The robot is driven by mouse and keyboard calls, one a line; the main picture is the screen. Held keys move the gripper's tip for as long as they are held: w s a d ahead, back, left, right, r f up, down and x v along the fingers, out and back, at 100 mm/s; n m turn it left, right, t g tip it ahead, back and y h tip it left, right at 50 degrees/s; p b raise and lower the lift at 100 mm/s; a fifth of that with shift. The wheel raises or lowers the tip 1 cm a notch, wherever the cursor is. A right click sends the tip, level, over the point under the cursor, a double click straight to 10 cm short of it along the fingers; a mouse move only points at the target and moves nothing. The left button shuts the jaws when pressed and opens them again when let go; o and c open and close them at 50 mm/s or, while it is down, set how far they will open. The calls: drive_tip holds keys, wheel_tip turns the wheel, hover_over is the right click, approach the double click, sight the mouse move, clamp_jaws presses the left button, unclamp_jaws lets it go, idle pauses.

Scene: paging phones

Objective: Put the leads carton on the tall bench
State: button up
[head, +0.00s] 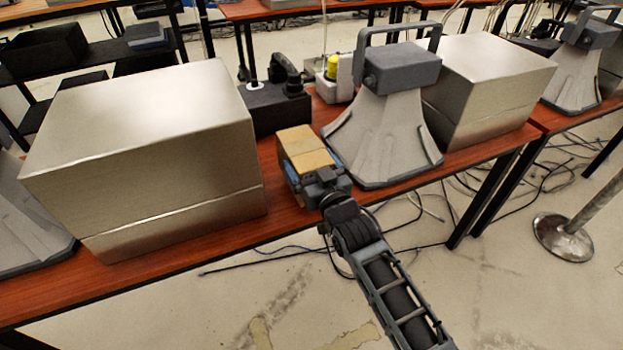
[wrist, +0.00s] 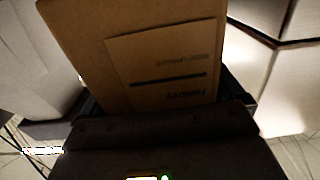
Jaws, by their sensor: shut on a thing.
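A brown cardboard carton (head: 304,150), which I take to be the leads carton, is between the fingers of my gripper (head: 312,168). In the wrist view the carton (wrist: 150,25) fills the upper middle, with a paper label whose print is too blurred to read. My gripper is shut on it at the front edge of a red-brown bench (head: 225,238). The fingers are at the carton's left and right sides. I cannot tell whether the carton's underside touches the bench top. Which bench is the tall one is not clear from these views.
A large metal box (head: 145,140) stands close left of the carton and a grey horn loudspeaker (head: 385,135) close right. A black telephone unit (head: 278,100) is behind it. Another metal box (head: 485,85) is farther right. Cables lie on the floor; a metal post (head: 565,235) stands right.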

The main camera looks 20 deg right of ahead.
drive_tip(key=shift+f+b, duration=0.65)
drive_tip(key=shift+f, duration=1.25)
drive_tip(key=shift+f, duration=0.15)
drive_tip(key=o, duration=1)
drive_tip(key=shift+o, duration=0.2)
drive_tip(key=s+b, duration=0.2)
drive_tip(key=s, duration=1)
drive_tip(key=shift+s, duration=0.1)
